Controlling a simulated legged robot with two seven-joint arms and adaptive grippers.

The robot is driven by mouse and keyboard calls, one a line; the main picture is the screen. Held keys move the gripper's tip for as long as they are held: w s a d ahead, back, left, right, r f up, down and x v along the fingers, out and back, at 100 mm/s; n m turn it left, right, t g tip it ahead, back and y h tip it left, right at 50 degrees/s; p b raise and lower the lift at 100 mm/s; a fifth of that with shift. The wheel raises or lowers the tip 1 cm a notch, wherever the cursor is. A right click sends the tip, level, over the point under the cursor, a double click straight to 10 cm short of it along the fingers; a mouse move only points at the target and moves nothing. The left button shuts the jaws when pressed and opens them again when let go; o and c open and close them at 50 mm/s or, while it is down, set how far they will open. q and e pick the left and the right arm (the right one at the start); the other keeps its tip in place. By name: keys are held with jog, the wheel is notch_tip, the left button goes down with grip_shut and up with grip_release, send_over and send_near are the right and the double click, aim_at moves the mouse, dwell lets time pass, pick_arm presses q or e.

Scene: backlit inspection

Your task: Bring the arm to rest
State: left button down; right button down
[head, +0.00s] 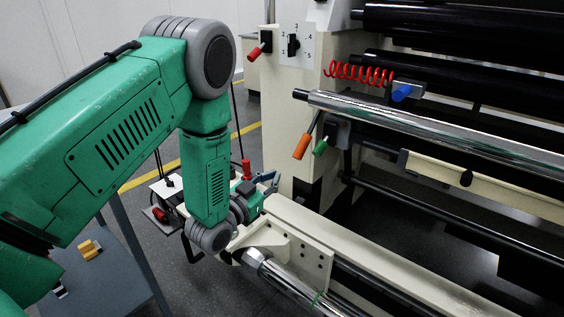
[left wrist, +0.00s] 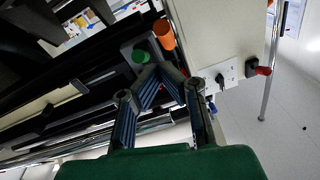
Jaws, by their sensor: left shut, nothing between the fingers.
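My left arm is green with grey joints and comes in from the left of the head view, bent down at the elbow. My left gripper (head: 274,182) is partly hidden behind its wrist, beside the cream machine frame (head: 299,122). In the left wrist view the fingers of the left gripper (left wrist: 166,70) come together at the tips, with nothing between them. A green handle (left wrist: 140,56) and an orange handle (left wrist: 165,34) show beyond the tips. I cannot tell the gap to them. My right gripper is in neither view.
In the head view, an orange lever (head: 302,147), green lever (head: 320,148), red spring (head: 358,73) and chrome roller (head: 430,126) are on the machine. A lower cream beam (head: 390,262) runs close to my wrist. A grey table (head: 128,262) bears a yellow block (head: 90,249).

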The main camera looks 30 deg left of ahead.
pick_arm(q)
jog(key=shift+s+f, duration=0.25)
jog(key=shift+s, duration=0.2)
jog(key=s+d+f+n+g+y+p, duration=0.1)
jog(key=s+d+f+g+p, duration=0.15)
jog(key=s+f+g, duration=0.35)
jog(key=s+d+f+n+g+p, duration=0.1)
jog(key=s+d+f+g+p, duration=0.15)
jog(key=s+f, duration=0.35)
jog(key=s+d+g+p, duration=0.1)
jog(key=s+g+p, duration=0.3)
jog(key=s, duration=1.8)
jog(key=f+g, duration=0.1)
jog(key=g, duration=0.4)
jog(key=shift+s+d+n+g+y+p, duration=0.3)
jog(key=shift+s+d+g+p, duration=0.05)
jog(key=shift+s+d, duration=0.05)
